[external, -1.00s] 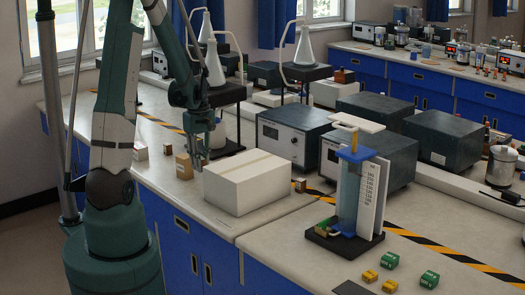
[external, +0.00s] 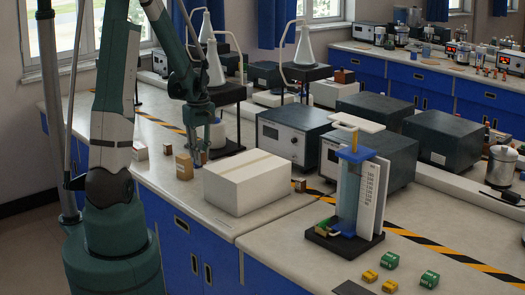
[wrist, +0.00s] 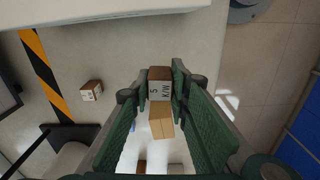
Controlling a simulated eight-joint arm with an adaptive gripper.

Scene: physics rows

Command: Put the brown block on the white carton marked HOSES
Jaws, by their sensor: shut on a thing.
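My gripper (wrist: 160,88) is shut on a brown block (wrist: 160,74) with a pale label on its side, held between the green fingertips in the wrist view. In the external view my gripper (external: 201,152) is low over the bench, behind the left end of the large white carton (external: 245,182). The carton is closed, with a tan tape strip along its bare top. Its HOSES marking cannot be read here. A pale edge of the carton (wrist: 90,12) shows at the top of the wrist view.
A tan carton (external: 184,167) stands just left of my gripper. Another small brown block (external: 300,186) lies right of the white carton, near the striped tape. A grey instrument box (external: 291,135) and a blue-topped column stand (external: 345,240) flank the carton's right side.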

